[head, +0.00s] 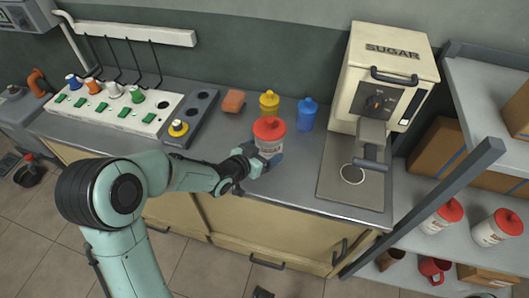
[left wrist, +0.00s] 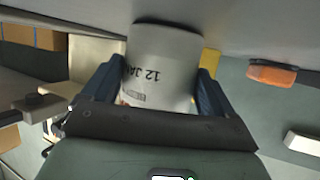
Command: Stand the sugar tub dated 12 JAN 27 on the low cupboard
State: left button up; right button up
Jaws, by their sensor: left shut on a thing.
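A white sugar tub with a red lid (head: 269,128) is held upright between the fingers of my left gripper (head: 264,160). In the left wrist view, the tub (left wrist: 162,65) shows upside-down print reading "12 JAN"; the rest of the date is hidden. The dark blue fingers of my left gripper (left wrist: 155,90) close on both sides of it. The tub is over or on the front part of a grey-topped counter (head: 300,185) with cream cupboard doors below; I cannot tell whether it touches.
Yellow (head: 269,104) and blue (head: 307,114) containers stand behind the tub. An orange block (head: 233,101) lies to their left. The sugar machine (head: 384,80) stands to the right. Two more red-lidded tubs (head: 442,216) (head: 497,227) stand on the right-hand shelf.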

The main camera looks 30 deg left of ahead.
pick_arm(q)
jog(key=shift+r, duration=0.1)
jog(key=o, duration=1.2)
jog(key=shift+f, duration=0.25)
jog(key=shift+r, duration=0.3)
jog(key=p+v, duration=0.1)
jog(key=v, duration=1.1)
jog(key=shift+f+p, duration=0.15)
jog(key=shift+p, duration=0.15)
jog(key=shift+s, duration=0.1)
